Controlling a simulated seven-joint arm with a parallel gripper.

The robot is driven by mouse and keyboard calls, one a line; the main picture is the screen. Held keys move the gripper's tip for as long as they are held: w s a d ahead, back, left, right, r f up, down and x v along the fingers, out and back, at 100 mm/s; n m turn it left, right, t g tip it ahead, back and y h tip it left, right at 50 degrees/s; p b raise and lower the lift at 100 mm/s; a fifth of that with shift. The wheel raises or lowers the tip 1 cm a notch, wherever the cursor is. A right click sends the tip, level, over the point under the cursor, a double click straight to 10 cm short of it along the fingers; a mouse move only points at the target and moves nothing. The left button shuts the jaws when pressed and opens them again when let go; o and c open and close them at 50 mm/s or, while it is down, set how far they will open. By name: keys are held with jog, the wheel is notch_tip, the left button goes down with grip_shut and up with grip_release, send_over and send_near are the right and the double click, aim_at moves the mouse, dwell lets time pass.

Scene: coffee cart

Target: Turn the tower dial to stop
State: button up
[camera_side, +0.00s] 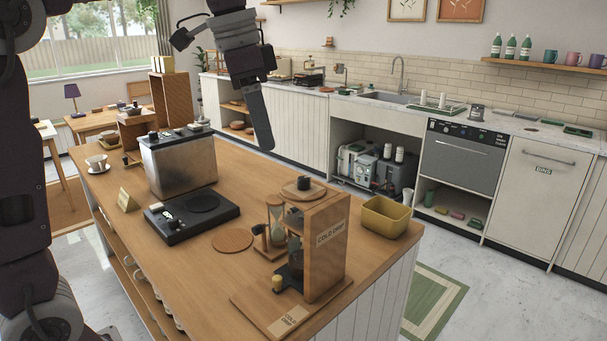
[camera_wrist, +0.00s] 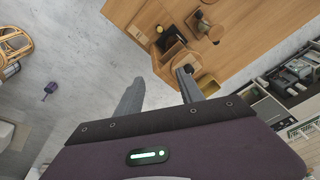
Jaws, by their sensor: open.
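The wooden cold drip tower (camera_side: 327,250) stands upright on a wooden base board near the front right corner of the counter. A round wooden disc with a dark knob (camera_side: 303,184) sits on its top; I cannot read any dial mark or stop label there.
An hourglass (camera_side: 275,222) stands close to the tower's left. A yellow bin (camera_side: 386,215) is at its right. A black scale (camera_side: 192,214), a round wooden coaster (camera_side: 232,240) and a steel machine (camera_side: 178,163) are further left. The air around my gripper is clear.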

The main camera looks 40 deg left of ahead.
aim_at(303, 178)
jog(key=w+f+m, duration=0.1)
jog(key=w+m, duration=0.1)
jog(key=w, duration=0.1)
jog(key=w+a+f+m+g, duration=0.1)
jog(key=w+f+m, duration=0.1)
jog(key=w, duration=0.2)
jog(key=w+a+f+m+g, duration=0.1)
jog(key=w+f, duration=0.1)
jog(key=w, duration=0.2)
jog(key=shift+w+a+f+m+y, duration=0.1)
jog(key=shift+a+f+m+y, duration=0.05)
jog(key=shift+m+y, duration=0.2)
jog(key=shift+w+f+m+g, duration=0.2)
jog(key=shift+f+m+g, duration=0.15)
jog(key=shift+f, duration=0.2)
notch_tip(303, 178, down, 6)
jog(key=shift+f, duration=0.25)
grip_shut()
